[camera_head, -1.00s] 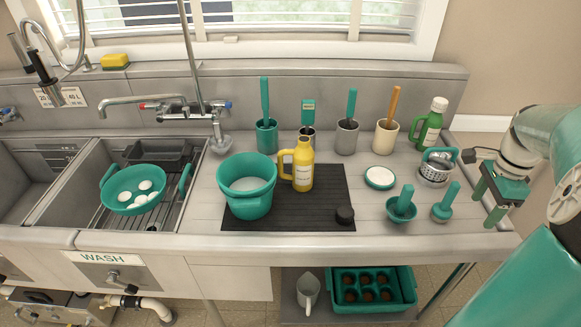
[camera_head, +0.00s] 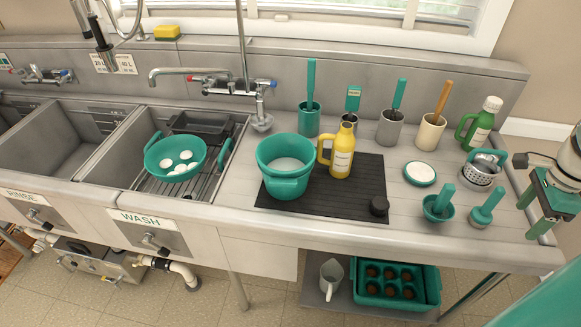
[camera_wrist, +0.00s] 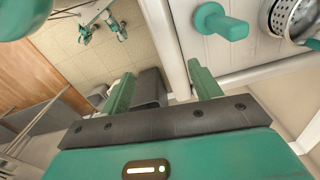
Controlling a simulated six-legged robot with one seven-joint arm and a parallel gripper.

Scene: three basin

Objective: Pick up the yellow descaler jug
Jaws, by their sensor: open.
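The yellow descaler jug (camera_head: 342,152) stands upright on the black ribbed mat (camera_head: 300,212), with its handle to the left and a pale label on its front. It stands just right of the teal bucket (camera_head: 284,180), and I cannot tell whether they touch. My gripper (camera_head: 533,212) is at the far right, by the counter's right end, well away from the jug. In the wrist view my gripper (camera_wrist: 158,88) shows two teal fingers apart with nothing held between them. The jug is not in the wrist view.
A green jug (camera_head: 479,127), a strainer basket (camera_head: 481,171), a teal plunger-like tool (camera_head: 484,210) and a teal cup (camera_head: 438,206) stand between my gripper and the mat. Utensil holders line the back.

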